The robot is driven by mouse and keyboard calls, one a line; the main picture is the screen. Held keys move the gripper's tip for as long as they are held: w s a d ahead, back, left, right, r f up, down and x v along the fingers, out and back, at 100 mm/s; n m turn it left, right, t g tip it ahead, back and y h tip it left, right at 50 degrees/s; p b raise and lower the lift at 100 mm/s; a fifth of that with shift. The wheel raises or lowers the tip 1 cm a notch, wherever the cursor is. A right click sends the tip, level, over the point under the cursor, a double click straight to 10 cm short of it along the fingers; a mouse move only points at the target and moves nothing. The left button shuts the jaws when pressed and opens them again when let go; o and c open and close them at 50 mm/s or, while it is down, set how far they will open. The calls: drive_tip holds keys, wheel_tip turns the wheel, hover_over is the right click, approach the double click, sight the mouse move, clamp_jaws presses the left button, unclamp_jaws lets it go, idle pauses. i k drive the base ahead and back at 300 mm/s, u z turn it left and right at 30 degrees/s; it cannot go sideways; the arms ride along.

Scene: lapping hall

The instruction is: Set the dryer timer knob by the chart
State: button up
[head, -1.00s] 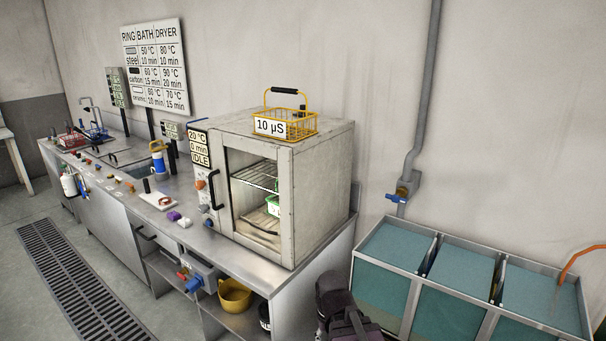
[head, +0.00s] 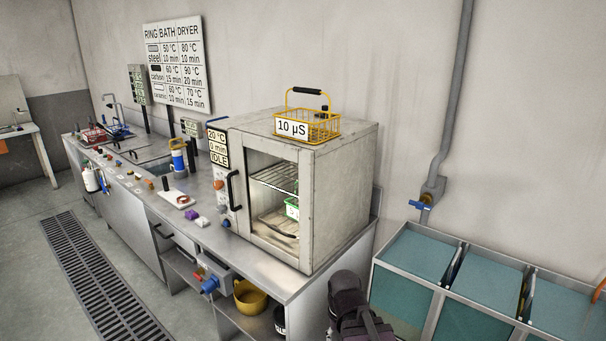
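The dryer (head: 342,195) is a grey box on the steel bench, with a window front that looks shut and a black handle (head: 231,190). Its display (head: 218,148) reads 20 °C, 0 min, IDLE. Left of the handle are a red-orange knob (head: 218,185) and a blue knob (head: 226,223); their markings are too small to read. The chart (head: 175,63) on the wall gives dryer values: steel 80 °C 10 min, carbon 90 °C 20 min, ceramic 70 °C 15 min. Dark parts of my arm show at the bottom; no gripper fingers show.
A yellow basket (head: 325,126) labelled 10 µS stands on the dryer. A green basket (head: 292,208) is inside, on the lower level. Teal-filled tanks (head: 415,254) stand at right. A white plate (head: 178,199) lies on the bench. The floor left of the bench is clear.

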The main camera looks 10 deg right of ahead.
sight(221, 210)
drive_tip(key=i, duration=0.85)
drive_tip(key=z, duration=0.05)
